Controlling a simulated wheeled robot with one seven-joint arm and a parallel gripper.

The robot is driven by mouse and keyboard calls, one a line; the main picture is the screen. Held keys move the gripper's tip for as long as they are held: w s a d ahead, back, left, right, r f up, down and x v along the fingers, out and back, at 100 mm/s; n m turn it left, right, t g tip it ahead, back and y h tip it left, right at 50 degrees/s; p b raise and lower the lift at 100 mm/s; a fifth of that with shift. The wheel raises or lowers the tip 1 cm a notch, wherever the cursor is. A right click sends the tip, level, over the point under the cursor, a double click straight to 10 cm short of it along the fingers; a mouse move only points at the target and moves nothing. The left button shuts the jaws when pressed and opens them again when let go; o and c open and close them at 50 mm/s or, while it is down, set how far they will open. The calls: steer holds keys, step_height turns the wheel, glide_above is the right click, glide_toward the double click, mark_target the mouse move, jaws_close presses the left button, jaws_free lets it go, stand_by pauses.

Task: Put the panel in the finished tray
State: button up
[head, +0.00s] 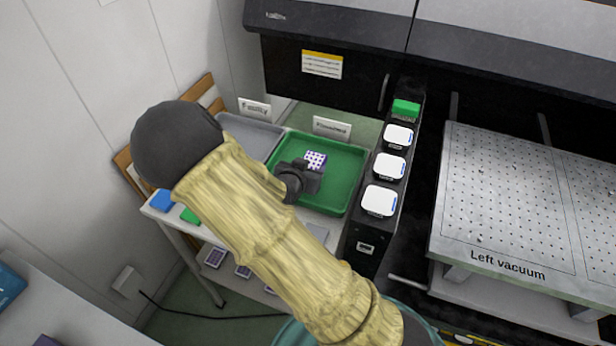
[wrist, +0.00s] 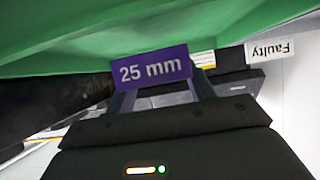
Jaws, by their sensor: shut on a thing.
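The panel (head: 316,159) is a small white block with purple spots in the head view. In the wrist view the panel (wrist: 153,70) shows a purple edge marked "25 mm". My gripper (head: 307,171) is shut on it and holds it over the green finished tray (head: 333,193), within its outline. The finished sign (head: 332,127) stands behind this tray. In the wrist view the green tray (wrist: 60,40) fills the upper part, close to the panel. I cannot tell whether the panel touches the tray floor.
A grey tray (head: 250,136) with a faulty sign (head: 254,109) lies to the left. Blue (head: 162,201) and green (head: 190,215) items lie at the table's left end. White-topped ink bottles (head: 390,166) line the right side, beside the left vacuum bed (head: 510,200).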

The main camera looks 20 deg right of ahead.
steer(key=shift+f, duration=1.8)
steer(key=shift+f+b, duration=0.2)
steer(key=shift+b, duration=0.2)
steer(key=o, duration=1.1)
steer(key=shift+r, duration=0.1)
steer(key=shift+r, duration=0.15)
steer(key=p+v, duration=0.2)
steer(key=v, duration=1)
